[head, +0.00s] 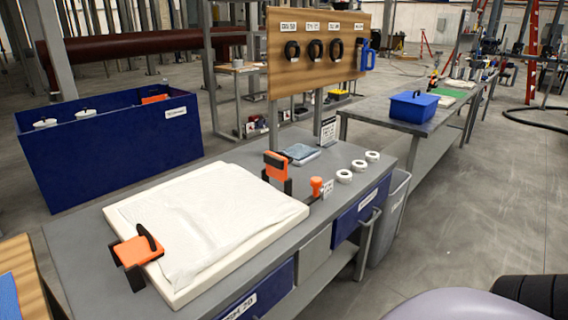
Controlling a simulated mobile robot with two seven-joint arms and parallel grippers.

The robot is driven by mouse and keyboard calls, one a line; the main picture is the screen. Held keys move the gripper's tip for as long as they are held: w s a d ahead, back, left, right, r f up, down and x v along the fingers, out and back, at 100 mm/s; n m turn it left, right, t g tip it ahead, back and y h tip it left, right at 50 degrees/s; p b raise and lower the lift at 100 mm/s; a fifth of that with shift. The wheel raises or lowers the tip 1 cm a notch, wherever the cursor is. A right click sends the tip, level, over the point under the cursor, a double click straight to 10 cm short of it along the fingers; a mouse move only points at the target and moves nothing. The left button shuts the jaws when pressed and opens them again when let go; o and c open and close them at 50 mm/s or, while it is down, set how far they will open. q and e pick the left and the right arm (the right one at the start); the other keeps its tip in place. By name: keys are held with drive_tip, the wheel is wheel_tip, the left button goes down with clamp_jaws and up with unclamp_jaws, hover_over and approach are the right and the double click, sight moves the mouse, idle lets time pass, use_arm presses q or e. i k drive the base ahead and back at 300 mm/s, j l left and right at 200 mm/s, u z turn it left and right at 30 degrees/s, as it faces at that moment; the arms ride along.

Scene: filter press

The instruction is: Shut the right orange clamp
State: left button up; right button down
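The right orange clamp (276,166) is at the far right corner of the white press block (182,292). Its orange plate stands up, tilted away from the block's top, with black parts at its base and top. The left orange clamp (135,251) lies flat over the near left edge of the block, with a black handle on top. A wrinkled white cloth (200,220) covers the block's top. Neither of my grippers is in view.
An orange knob (316,185) stands right of the right clamp. White rings (344,176), a folded blue-grey cloth (299,152) and small signs sit on the grey table (260,150). A pegboard (318,70) rises behind. A blue bin (110,140) stands left. Air above the block is clear.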

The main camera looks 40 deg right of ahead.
sight(276, 162)
drive_tip(key=l, duration=0.55)
drive_tip(key=l+u, duration=0.15)
drive_tip(key=l, duration=0.4)
drive_tip(key=k+l, duration=0.1)
drive_tip(key=l, duration=0.45)
drive_tip(key=l+u, duration=0.15)
drive_tip(key=l, duration=0.4)
drive_tip(key=k+l, duration=0.15)
drive_tip(key=l, duration=0.4)
drive_tip(key=l+u, duration=0.15)
drive_tip(key=l, duration=0.4)
drive_tip(key=k+l, duration=0.2)
drive_tip(key=l, duration=0.3)
drive_tip(key=k+l+u, duration=0.15)
drive_tip(key=l, duration=0.4)
drive_tip(key=i+l+u, duration=0.1)
drive_tip(key=l+u, duration=0.2)
drive_tip(key=i+l+u, duration=0.1)
drive_tip(key=l+u, duration=0.2)
drive_tip(key=l, duration=0.15)
